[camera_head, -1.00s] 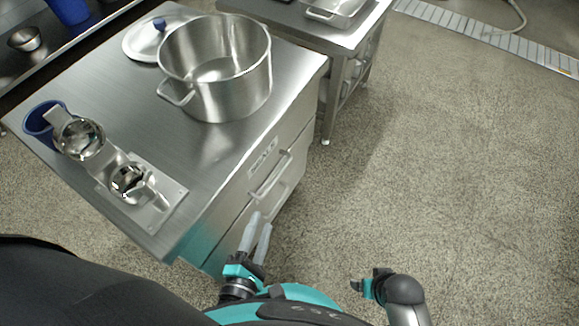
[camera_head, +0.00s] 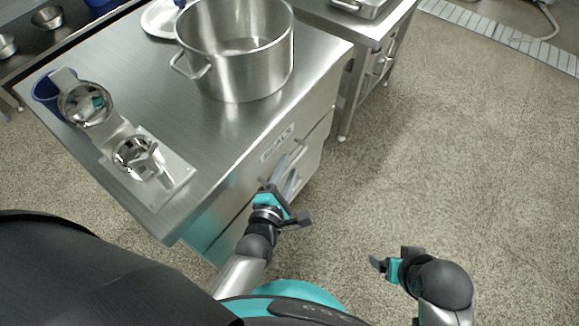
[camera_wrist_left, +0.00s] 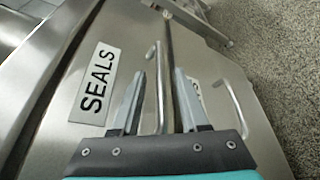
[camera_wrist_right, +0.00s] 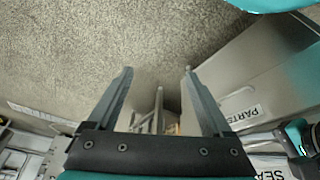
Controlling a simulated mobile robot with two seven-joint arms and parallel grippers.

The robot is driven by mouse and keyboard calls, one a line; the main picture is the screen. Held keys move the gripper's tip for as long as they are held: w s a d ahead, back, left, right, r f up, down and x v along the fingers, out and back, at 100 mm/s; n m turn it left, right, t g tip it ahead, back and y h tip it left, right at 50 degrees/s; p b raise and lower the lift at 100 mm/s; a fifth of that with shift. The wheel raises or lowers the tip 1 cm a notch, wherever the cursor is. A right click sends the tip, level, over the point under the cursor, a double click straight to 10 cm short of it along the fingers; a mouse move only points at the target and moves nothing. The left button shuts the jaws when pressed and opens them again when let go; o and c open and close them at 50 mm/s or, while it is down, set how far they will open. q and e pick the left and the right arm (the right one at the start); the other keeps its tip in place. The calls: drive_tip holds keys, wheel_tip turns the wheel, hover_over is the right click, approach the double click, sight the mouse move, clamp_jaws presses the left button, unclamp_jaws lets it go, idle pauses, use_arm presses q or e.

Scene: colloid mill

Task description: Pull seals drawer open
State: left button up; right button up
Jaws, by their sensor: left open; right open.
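The seals drawer (camera_head: 264,172) is in the steel cabinet's side, under a "SEALS" plate (camera_head: 277,143) that also shows in the left wrist view (camera_wrist_left: 95,85). The drawer front looks flush with the cabinet. Its bar handle (camera_wrist_left: 160,105) lies between the fingers of my open left gripper (camera_wrist_left: 158,75), with gaps showing on both sides. In the head view my left gripper (camera_head: 286,178) is at the drawer front and partly hides the handle. My right gripper (camera_head: 379,263) is open and empty over the floor, away from the cabinet.
A large steel pot (camera_head: 238,55) and a steel fitting (camera_head: 135,153) stand on the cabinet top. A second handle (camera_wrist_left: 235,100) belongs to the drawer below. Another steel table (camera_head: 375,35) stands behind. The floor (camera_head: 450,150) to the right is clear.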

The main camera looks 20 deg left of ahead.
use_arm(q)
drive_tip(key=shift+x, duration=0.85)
use_arm(e)
drive_tip(key=shift+w+r, duration=0.1)
drive_tip(key=shift+r, duration=0.7)
use_arm(q)
clamp_jaws()
